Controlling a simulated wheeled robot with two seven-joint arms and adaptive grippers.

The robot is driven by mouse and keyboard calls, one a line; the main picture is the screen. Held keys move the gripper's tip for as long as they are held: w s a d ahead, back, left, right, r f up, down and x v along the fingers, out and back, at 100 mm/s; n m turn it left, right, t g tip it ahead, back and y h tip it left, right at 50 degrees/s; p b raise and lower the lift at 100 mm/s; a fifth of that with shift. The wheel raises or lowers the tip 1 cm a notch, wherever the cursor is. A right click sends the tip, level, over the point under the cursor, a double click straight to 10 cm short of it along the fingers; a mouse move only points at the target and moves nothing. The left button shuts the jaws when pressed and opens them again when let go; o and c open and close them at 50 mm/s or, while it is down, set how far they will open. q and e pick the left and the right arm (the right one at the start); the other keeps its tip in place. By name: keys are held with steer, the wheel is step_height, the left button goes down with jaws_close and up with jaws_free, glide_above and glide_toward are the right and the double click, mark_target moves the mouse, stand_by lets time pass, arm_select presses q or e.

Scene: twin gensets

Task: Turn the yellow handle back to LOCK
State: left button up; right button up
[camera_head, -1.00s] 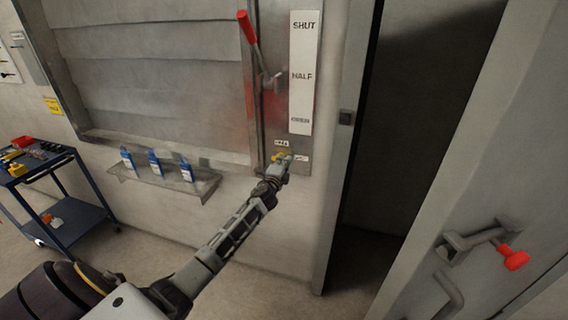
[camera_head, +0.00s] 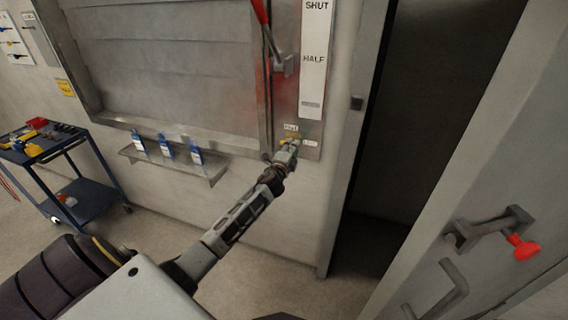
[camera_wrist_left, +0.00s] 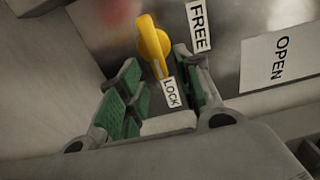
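The yellow handle (camera_wrist_left: 152,42) sits on a grey metal plate, below the red-gripped lever. In the left wrist view its wide end is at the top and its narrow end runs down beside the LOCK label (camera_wrist_left: 172,93). The FREE label (camera_wrist_left: 198,27) is to its right. My left gripper (camera_wrist_left: 157,60) is open, its green-padded fingers on either side of the handle's narrow part; I cannot tell whether they touch it. In the head view my left gripper (camera_head: 288,152) partly hides the handle (camera_head: 292,140). My right gripper is not in view.
The lever (camera_head: 270,40) and the SHUT/HALF strip (camera_head: 315,60) are above the handle. A blue cart (camera_head: 90,195) stands farther left. A door with a red-knobbed latch (camera_head: 522,247) is at right.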

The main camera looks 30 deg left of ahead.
arm_select(q)
steer(key=v, duration=1)
steer(key=shift+s, duration=0.25)
steer(key=shift+d+n, duration=0.2)
steer(key=shift+n, duration=0.1)
stand_by(0.7)
